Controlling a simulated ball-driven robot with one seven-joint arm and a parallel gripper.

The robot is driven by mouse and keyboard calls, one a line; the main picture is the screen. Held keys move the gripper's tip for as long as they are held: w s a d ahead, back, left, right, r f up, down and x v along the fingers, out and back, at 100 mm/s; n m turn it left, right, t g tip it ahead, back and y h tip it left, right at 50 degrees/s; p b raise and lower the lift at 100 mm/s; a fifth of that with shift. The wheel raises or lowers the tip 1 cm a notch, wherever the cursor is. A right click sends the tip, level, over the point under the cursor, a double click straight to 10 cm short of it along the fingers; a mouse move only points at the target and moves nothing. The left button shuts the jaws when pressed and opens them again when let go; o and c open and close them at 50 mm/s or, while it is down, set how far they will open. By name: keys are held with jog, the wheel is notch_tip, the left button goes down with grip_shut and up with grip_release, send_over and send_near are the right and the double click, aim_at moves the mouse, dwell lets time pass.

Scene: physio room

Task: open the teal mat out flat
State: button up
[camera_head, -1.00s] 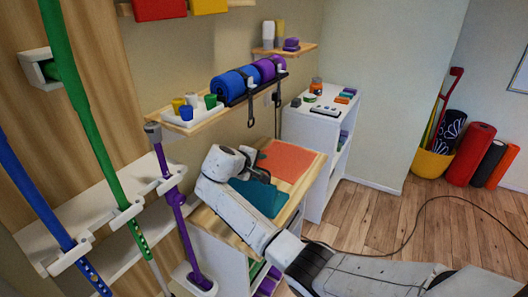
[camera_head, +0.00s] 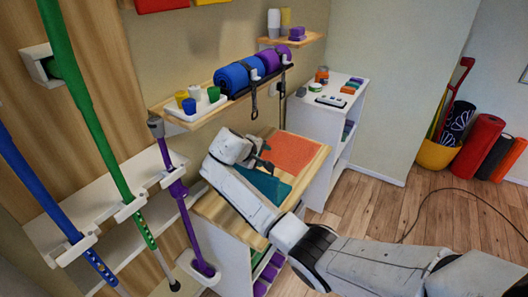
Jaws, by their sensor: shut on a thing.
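The teal mat (camera_head: 268,187) lies on the wooden top of a low cabinet, partly hidden behind my white arm. An orange mat or sheet (camera_head: 293,153) lies flat beside it, toward the back right of the same top. My gripper (camera_head: 264,163) is over the far edge of the teal mat, near the orange one, and is shut on the mat. The fingertips are small and dark here, and the exact grip is hard to see. I cannot tell how much of the mat is still folded.
A wall shelf (camera_head: 210,117) with cups and rolled blue and purple mats is above the cabinet top (camera_head: 222,219). Coloured poles (camera_head: 95,130) stand at the left. A white cabinet (camera_head: 322,130) with small items stands behind. Red and dark rolls (camera_head: 478,145) stand at the far right.

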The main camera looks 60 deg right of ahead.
jog(key=shift+p+v, duration=1.35)
jog(key=shift+v, duration=0.65)
jog(key=a+r+p, duration=0.3)
jog(key=a+p, duration=0.1)
jog(key=a, duration=0.2)
jog(key=shift+s+a+f, duration=0.15)
